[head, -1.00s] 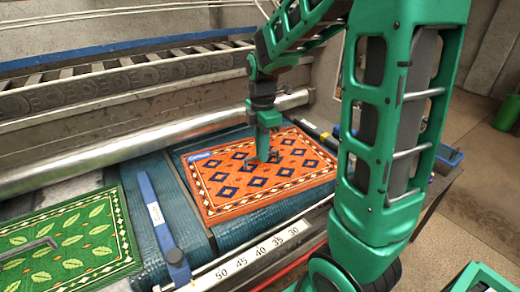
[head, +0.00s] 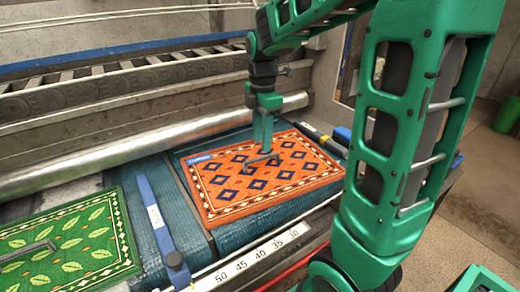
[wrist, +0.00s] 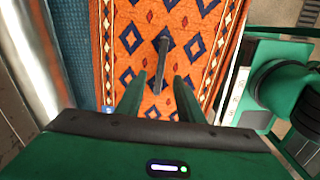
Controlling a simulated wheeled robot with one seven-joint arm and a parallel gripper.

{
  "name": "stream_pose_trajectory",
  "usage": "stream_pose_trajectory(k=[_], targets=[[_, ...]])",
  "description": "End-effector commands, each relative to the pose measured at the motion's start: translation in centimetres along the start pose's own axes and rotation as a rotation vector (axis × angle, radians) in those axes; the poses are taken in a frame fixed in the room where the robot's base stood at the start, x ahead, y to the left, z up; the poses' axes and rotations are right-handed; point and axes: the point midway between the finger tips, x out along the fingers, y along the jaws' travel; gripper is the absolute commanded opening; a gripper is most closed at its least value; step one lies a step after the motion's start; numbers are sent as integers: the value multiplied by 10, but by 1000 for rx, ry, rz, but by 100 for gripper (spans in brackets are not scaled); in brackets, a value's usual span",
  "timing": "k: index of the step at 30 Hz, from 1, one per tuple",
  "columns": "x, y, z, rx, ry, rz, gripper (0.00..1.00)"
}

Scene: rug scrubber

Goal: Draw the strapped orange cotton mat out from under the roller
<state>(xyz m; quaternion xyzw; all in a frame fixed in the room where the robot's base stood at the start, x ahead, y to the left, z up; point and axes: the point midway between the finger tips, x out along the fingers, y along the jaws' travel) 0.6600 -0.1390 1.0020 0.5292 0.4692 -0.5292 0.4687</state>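The orange patterned mat (head: 225,208) lies flat on the blue bed at the right. It fills the middle of the wrist view (wrist: 207,75). Its dark strap (head: 262,160) stands near its middle and also shows in the wrist view (wrist: 164,50). The metal roller (head: 110,158) runs beyond the mat's far edge; that edge shows, with a strip of blue bed between it and the roller. My gripper (head: 264,148) is above the mat by the strap. In the wrist view its two fingers (wrist: 160,78) are apart, with the strap seen between and beyond them.
A green leaf-patterned mat (head: 60,215) with a dark strap lies at the left. A blue bar (head: 155,215) stands between the two mats. A numbered scale (head: 258,254) runs along the front edge. A green bin (head: 508,115) is on the floor far right.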

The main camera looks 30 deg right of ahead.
Motion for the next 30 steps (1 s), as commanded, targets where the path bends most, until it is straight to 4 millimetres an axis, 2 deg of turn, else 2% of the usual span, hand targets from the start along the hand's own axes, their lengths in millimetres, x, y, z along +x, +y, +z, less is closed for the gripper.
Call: stream_pose_trajectory(k=[3, 10, 30], targets=[[-22, 1, 0, 0, 0, 3, 34], [-46, 1, 0, 0, 0, 0, 34], [-50, -1, 0, 8, 0, -1, 34]])
